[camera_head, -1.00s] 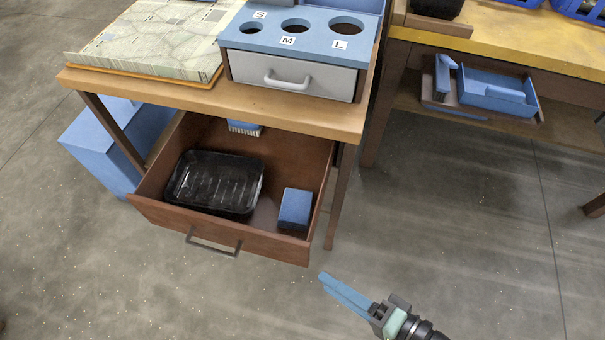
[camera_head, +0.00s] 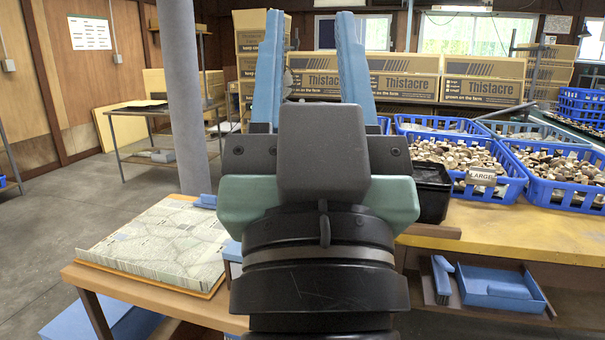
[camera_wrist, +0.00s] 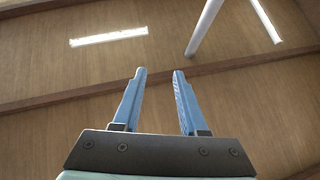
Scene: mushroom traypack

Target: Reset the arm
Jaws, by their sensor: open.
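My gripper (camera_head: 309,72) is raised upright close in front of the head camera, with its two blue fingers apart and nothing between them. In the wrist view my gripper (camera_wrist: 159,72) also shows open and empty, pointing up at the wooden ceiling (camera_wrist: 60,85). My wrist hides most of the wooden table's right part and the sizing box on it. The drawer seen below this table earlier is out of view or hidden now.
A patterned board (camera_head: 160,243) lies on the wooden table (camera_head: 140,292). A grey post (camera_head: 182,90) stands behind it. Blue crates (camera_head: 575,190) of mushrooms and a black tray (camera_head: 432,192) sit on the yellow table (camera_head: 500,232) at right. Boxes (camera_head: 403,84) are stacked behind.

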